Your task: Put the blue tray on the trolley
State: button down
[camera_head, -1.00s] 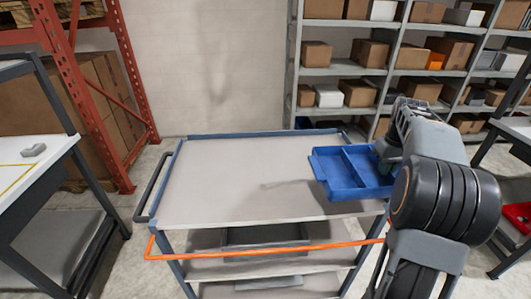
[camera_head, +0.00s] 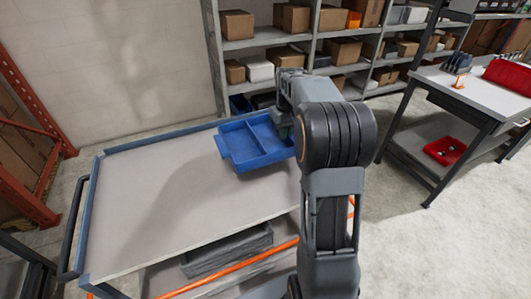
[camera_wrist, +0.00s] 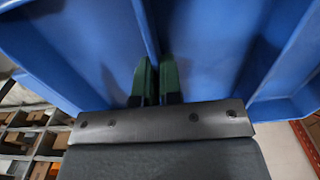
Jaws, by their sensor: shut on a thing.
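The blue tray (camera_head: 250,140) is a shallow divided tray, held over the right rear part of the trolley in the head view. The trolley (camera_head: 150,190) has a grey top with blue edging. My gripper (camera_wrist: 157,85) has green fingers close together on the tray's wall in the wrist view, where the tray (camera_wrist: 80,50) fills the upper part. In the head view my arm hides the gripper's fingers. The tray looks roughly level; I cannot tell whether its underside touches the trolley top.
A grey bin (camera_head: 226,250) stands on the trolley's lower shelf, near an orange rail (camera_head: 240,262). Shelving with boxes (camera_head: 290,18) stands behind. A workbench (camera_head: 490,95) with red bins is at right. The trolley top's left side is clear.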

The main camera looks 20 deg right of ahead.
aim_at(272, 139)
jog(key=a+f, duration=0.1)
jog(key=w+a+f, duration=0.1)
jog(key=f, duration=0.1)
jog(key=a+f, duration=0.1)
jog(key=a, duration=0.1)
jog(key=shift+w+f, duration=0.3)
jog(key=f, duration=0.1)
jog(key=a+f, duration=0.1)
jog(key=f, duration=0.2)
jog(key=shift+w+a, duration=0.15)
jog(key=shift+w, duration=0.1)
jog(key=shift+f, duration=0.4)
jog(key=shift+f, duration=0.1)
